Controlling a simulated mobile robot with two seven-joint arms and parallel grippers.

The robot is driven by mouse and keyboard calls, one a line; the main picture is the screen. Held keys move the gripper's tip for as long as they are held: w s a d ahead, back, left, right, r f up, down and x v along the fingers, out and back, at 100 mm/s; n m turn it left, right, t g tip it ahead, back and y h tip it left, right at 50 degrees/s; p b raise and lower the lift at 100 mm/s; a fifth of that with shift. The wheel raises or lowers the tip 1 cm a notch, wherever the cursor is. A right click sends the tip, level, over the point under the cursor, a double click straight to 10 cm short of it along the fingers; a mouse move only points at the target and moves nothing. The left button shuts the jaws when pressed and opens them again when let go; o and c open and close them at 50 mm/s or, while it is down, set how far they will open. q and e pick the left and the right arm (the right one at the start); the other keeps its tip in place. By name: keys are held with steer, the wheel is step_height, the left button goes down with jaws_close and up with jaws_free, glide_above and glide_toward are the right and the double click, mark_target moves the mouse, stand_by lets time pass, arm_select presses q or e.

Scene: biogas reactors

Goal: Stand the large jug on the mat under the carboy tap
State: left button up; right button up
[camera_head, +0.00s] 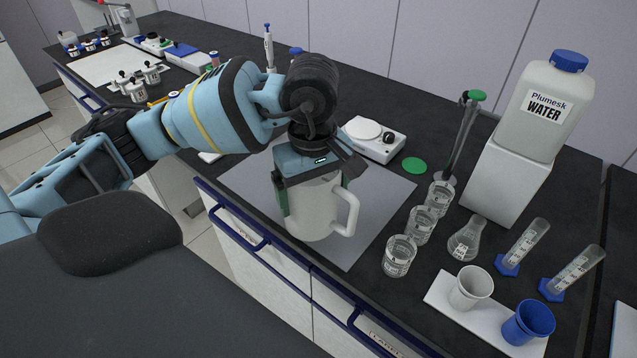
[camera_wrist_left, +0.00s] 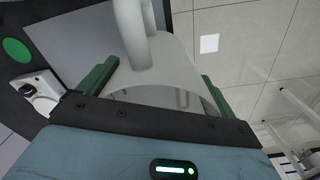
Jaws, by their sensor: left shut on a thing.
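The large jug (camera_head: 312,212) is white-grey with a side handle pointing right. My left gripper (camera_head: 314,186) is shut on its upper body, with one green-padded finger on each side. The jug looks upright, in front of a flat grey mat (camera_head: 378,200) on the bench; I cannot tell if its base touches. In the left wrist view the jug (camera_wrist_left: 160,70) sits between the fingers (camera_wrist_left: 156,88), its handle at the top. The carboy (camera_head: 541,112), labelled water with a blue cap, stands on a white block (camera_head: 505,185) at right. Its tap is not discernible. My right gripper is not in view.
Beakers (camera_head: 399,256), a flask (camera_head: 467,238) and a white tray (camera_head: 487,310) with two cups stand at right. A balance (camera_head: 374,139) and a green disc (camera_head: 414,165) lie behind the jug. The blue-railed bench edge is in front.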

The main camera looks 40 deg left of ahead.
arm_select(q)
steer(key=shift+w+r, duration=0.1)
steer(key=shift+w+a, duration=0.2)
steer(key=shift+w+a+f+p, duration=0.15)
steer(key=shift+w+a+f, duration=1)
steer(key=shift+w, duration=1.05)
steer(key=shift+w+a+f+p, duration=0.15)
steer(key=shift+w+a+f, duration=0.45)
steer(key=shift+w+a, duration=1.25)
steer(key=shift+w+a+f+p, duration=0.15)
steer(key=shift+w+a+f, duration=0.85)
steer(key=shift+w, duration=1.5)
steer(key=o, duration=0.6)
steer(key=shift+c, duration=0.2)
steer(key=shift+o, duration=0.9)
step_height(320, 180, up, 12)
steer(key=shift+s+r, duration=0.1)
steer(key=shift+r, duration=0.15)
steer(key=shift+c, duration=0.4)
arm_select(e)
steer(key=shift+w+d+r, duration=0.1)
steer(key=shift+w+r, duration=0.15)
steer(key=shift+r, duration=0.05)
